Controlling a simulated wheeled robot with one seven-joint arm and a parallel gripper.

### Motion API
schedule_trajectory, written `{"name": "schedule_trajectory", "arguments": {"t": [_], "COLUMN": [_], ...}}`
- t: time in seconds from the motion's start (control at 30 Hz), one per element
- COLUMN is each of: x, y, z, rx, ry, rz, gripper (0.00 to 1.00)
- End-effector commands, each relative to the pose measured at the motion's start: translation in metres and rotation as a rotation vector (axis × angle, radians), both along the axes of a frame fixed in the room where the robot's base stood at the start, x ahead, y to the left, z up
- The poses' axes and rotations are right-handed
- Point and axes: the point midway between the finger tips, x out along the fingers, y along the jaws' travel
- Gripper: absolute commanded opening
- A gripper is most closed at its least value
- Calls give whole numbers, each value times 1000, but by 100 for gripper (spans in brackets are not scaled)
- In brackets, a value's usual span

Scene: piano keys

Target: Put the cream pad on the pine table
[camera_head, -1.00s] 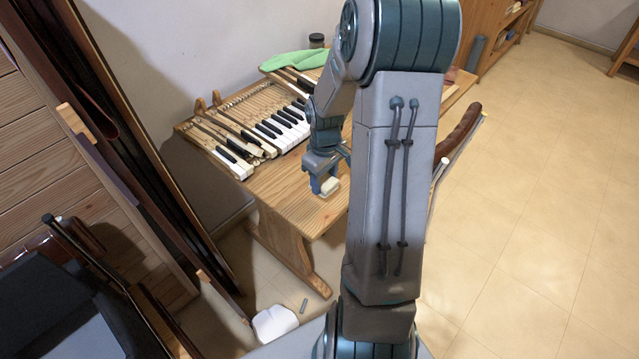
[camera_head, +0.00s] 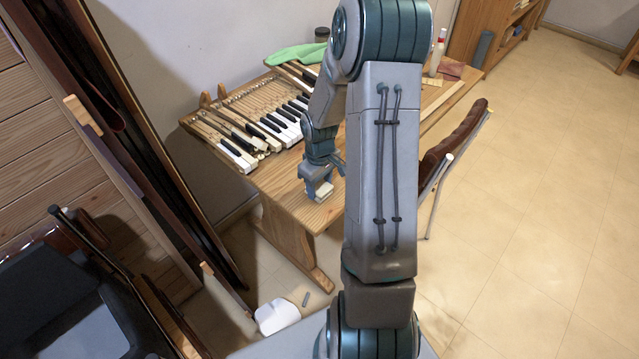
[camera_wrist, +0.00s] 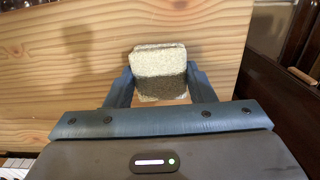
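The cream pad (camera_wrist: 160,60) is a small block, pale on top with a dark grey band across its near part. It sits between the two fingers of my gripper (camera_wrist: 160,78), which close against its sides. In the head view the pad (camera_head: 322,193) shows at the fingertips of my gripper (camera_head: 318,190), over the near part of the pine table (camera_head: 285,196). In the wrist view the pine table (camera_wrist: 60,60) lies behind the pad. I cannot tell whether the pad touches the tabletop.
Piano keys (camera_head: 280,126) lie on the table, left of and behind my gripper. A green cloth (camera_head: 298,54) and a dark jar (camera_head: 321,34) are at the back. A brown chair (camera_head: 455,138) stands at the right. A white sheet (camera_head: 277,317) lies on the floor.

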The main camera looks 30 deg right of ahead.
Motion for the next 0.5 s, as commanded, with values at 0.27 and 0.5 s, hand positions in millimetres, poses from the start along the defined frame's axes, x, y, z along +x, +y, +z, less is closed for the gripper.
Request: {"name": "schedule_trajectory", "arguments": {"t": [0.27,0.5], "x": [0,1], "y": [0,0], "z": [0,9], "rx": [0,-1], "ry": [0,-4], "rz": [0,-1], "gripper": [71,71]}}
